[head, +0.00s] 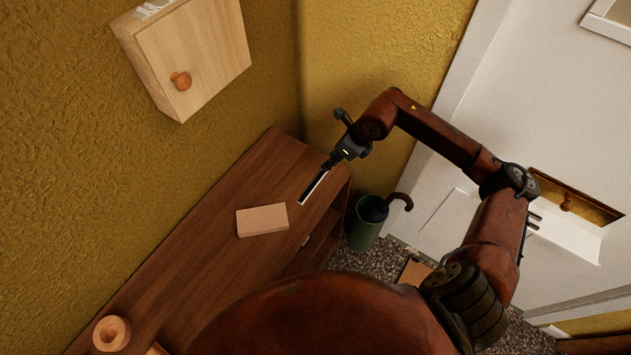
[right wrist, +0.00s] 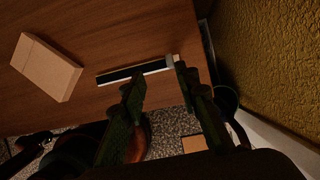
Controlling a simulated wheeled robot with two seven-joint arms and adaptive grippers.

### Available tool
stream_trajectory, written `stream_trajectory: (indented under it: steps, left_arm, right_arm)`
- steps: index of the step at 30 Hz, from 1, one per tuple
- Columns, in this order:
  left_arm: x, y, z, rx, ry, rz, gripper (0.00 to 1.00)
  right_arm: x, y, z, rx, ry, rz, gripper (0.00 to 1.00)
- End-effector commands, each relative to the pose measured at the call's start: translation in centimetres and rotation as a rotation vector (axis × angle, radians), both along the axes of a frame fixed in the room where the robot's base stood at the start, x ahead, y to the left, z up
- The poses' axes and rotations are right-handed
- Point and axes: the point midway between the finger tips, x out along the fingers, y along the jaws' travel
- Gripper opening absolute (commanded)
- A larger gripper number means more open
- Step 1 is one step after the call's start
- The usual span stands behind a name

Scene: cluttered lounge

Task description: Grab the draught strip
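The draught strip (head: 315,187) is a thin black and white strip lying flat near the right end of the brown wooden cabinet top (head: 215,215). It also shows in the right wrist view (right wrist: 115,76), lying close to the cabinet's edge. My right gripper (head: 331,164) is at the strip's far end. In the right wrist view its two dark fingers (right wrist: 158,73) are apart, with the strip's end showing between the fingertips. I cannot tell whether either finger touches it. My left gripper is not in view.
A pale block (head: 262,220) lies on the cabinet top beside the strip. A wooden ring-shaped piece (head: 111,334) stands at the near left. A wall cupboard (head: 195,55) hangs above. A green bin (head: 365,234) holding an umbrella stands beside the cabinet, near the white door (head: 545,110).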

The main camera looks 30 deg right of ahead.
Motion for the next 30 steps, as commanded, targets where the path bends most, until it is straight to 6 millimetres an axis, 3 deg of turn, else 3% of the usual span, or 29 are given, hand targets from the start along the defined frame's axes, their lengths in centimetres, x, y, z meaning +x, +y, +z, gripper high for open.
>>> stream_trajectory:
  steps: [4,21,30]
  left_arm:
    - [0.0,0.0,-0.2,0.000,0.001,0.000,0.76]
    - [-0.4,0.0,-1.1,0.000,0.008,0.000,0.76]
    - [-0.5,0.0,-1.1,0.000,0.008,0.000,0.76]
  right_arm:
    - [0.3,-1.3,-0.7,-0.052,0.011,-0.011,0.29]
    - [2.8,0.3,-6.8,-0.048,0.011,-0.010,0.29]
    - [2.9,0.3,-7.1,-0.049,0.011,-0.009,0.28]
